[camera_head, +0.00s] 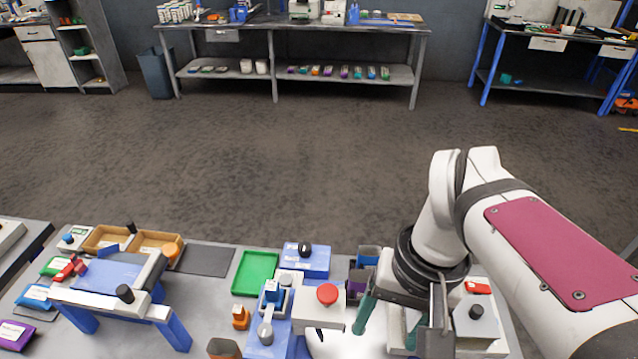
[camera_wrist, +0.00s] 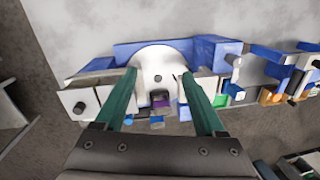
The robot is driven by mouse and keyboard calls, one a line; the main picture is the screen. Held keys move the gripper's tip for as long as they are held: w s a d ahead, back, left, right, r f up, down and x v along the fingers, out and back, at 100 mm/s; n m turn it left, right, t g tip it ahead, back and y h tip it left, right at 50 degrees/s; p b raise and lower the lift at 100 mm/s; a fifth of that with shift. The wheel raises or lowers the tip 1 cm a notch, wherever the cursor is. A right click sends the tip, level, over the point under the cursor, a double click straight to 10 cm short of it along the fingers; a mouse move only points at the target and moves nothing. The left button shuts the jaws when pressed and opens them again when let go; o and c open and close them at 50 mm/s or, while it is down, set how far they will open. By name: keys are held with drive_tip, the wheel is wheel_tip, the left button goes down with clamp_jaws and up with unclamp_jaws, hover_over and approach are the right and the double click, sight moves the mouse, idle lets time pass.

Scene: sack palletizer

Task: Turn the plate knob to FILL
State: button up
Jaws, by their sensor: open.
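Several black knobs show, and I cannot read a FILL mark at any of them. One knob (camera_head: 305,248) sits on a blue box with small white lettering. Another knob (camera_head: 475,312) stands on a white box at the right; a white plate with a dark knob (camera_wrist: 79,108) shows at the left in the wrist view. My gripper (camera_head: 386,330) is over the right part of the bench, its teal fingers pointing down. In the wrist view my gripper (camera_wrist: 158,74) is open and empty, fingers spread either side of a white rounded part (camera_wrist: 157,60) with a small dark spot.
A red button (camera_head: 327,294) on a grey box stands left of my gripper. A green tray (camera_head: 255,273), an orange part (camera_head: 240,318) and a blue-legged stand (camera_head: 172,326) lie farther left. Blue and purple bins are close beside my fingers. Open floor lies behind the bench.

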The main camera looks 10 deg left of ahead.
drive_tip(key=w+a+r+n, duration=0.1)
drive_tip(key=w+a+n, duration=0.15)
drive_tip(key=w, duration=0.55)
drive_tip(key=w+a+r+n, duration=0.2)
drive_tip(key=w+n, duration=0.1)
drive_tip(key=w, duration=0.5)
drive_tip(key=n+h, duration=0.1)
drive_tip(key=n, duration=0.7)
hover_over(305, 246)
wheel_tip(305, 246, down, 8)
drive_tip(key=shift+m, duration=0.25)
wheel_tip(305, 246, down, 15)
drive_tip(key=shift+f, duration=0.1)
clamp_jaws()
